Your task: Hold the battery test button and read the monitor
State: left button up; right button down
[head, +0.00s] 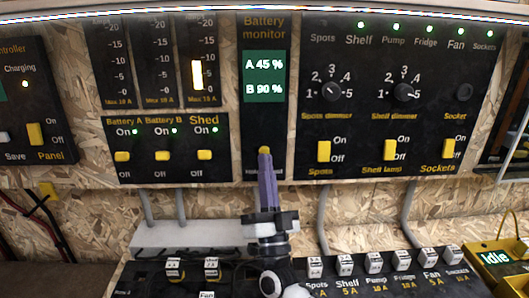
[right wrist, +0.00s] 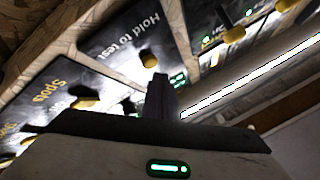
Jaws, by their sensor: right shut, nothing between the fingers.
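The battery monitor (head: 264,30) is a black panel with a green screen (head: 264,76) reading A 45 % and B 90 %. The yellow test button (head: 264,150) is low on this panel, just above my right fingertips. It also shows in the right wrist view (right wrist: 150,61), beside the words "Hold to test". My right gripper (head: 265,157) is shut and empty, its fingers pointing up at the button. My left gripper is not in view.
Yellow switches for Battery A, Battery B and Shed (head: 204,155) are left of the monitor. Dimmer knobs (head: 331,91) and the Spots switch (head: 324,151) are to its right. A fuse box (head: 340,290) lies below, and a yellow box reading Idle (head: 497,258) is at lower right.

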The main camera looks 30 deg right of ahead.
jog(key=s, duration=0.1)
jog(key=s+a+p, duration=0.1)
jog(key=s, duration=0.1)
jog(key=s+a+p, duration=0.1)
jog(key=shift+s+a, duration=0.1)
jog(key=shift+s, duration=0.2)
dwell(0.6)
